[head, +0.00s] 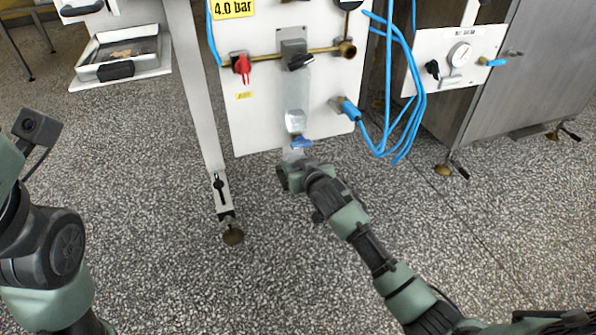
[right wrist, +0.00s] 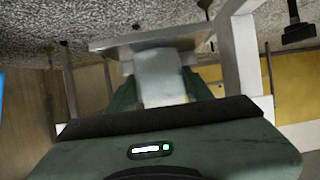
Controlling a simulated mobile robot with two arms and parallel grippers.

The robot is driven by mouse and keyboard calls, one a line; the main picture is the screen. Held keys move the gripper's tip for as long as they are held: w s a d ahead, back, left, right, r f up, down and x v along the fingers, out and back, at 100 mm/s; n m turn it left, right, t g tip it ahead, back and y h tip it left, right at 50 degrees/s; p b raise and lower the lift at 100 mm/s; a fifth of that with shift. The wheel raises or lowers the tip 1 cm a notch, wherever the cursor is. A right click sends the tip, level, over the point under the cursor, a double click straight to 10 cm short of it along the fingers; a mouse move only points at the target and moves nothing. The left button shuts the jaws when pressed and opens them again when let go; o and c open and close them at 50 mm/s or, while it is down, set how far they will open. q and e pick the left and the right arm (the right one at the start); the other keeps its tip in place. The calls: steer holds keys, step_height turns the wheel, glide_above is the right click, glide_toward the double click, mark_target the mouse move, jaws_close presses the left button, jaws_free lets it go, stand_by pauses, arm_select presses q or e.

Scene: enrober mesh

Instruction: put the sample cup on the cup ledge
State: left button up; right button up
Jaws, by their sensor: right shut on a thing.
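My right gripper (head: 294,162) is low in front of the white air panel, just under the clear filter bowl (head: 296,121) and its blue drain valve (head: 302,142). It is shut on a pale, translucent thing, which looks like the sample cup (head: 291,153). In the right wrist view the cup (right wrist: 160,76) shows between the two green fingers (right wrist: 160,85). In the head view it is small and partly hidden by the gripper. I cannot make out the cup ledge for certain. My left arm shows at the left edge, its gripper out of frame.
The white panel (head: 256,110) carries brass pipe, a red valve (head: 242,66) and a blue hose fitting (head: 348,108). Blue hoses (head: 405,110) hang at its right. A metal tray (head: 118,52) is at upper left. A white leg (head: 193,80) stands left of the panel. The speckled floor in front is clear.

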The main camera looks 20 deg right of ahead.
stand_by(0.3)
steer(key=shift+f, duration=0.15)
steer(key=o, duration=1.5)
steer(key=shift+c, duration=0.2)
